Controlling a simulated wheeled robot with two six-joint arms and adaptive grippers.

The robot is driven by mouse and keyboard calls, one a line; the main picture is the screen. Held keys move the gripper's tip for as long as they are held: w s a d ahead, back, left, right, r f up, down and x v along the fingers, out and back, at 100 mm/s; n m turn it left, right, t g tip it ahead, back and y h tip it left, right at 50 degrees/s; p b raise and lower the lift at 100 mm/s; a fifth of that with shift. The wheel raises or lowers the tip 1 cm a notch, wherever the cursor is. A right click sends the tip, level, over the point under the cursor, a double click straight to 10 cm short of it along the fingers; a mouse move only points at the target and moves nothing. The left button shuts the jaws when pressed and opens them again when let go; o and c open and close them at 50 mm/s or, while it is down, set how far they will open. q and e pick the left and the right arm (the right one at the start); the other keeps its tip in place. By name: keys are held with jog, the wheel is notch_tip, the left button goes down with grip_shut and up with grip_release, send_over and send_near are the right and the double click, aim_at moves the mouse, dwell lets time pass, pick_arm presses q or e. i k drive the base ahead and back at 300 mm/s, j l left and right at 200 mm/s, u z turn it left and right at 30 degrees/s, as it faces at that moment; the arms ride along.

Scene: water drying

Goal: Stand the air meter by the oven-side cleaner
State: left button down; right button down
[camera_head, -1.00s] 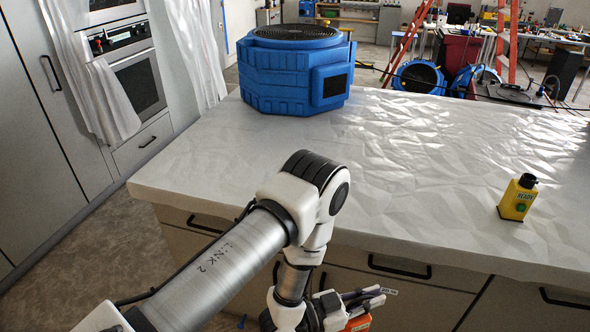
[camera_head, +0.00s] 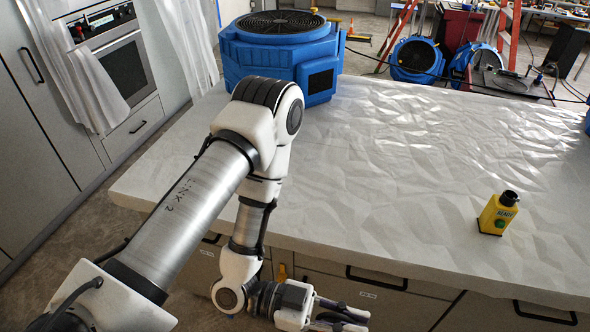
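The yellow air meter (camera_head: 497,214) with a black top and a green "READY" label stands upright on the right part of the pale crumpled counter cover. The oven-side cleaner (camera_head: 318,58), a big blue unit with a round black grille on top, stands at the counter's far left, nearest the oven. The two are well apart. My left gripper (camera_head: 350,318) is low in front of the counter's near edge, left of the meter and not touching it. Its fingers are partly cut off by the bottom edge, so their opening is unclear. My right gripper is out of view.
The covered counter (camera_head: 400,165) is clear between the cleaner and the meter. Another blue object (camera_head: 588,122) is cut off at the right edge. The oven (camera_head: 124,70) stands at left. Drawers with black handles (camera_head: 376,279) lie below the counter edge.

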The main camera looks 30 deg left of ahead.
aim_at(379, 205)
jog(key=i, duration=1.1)
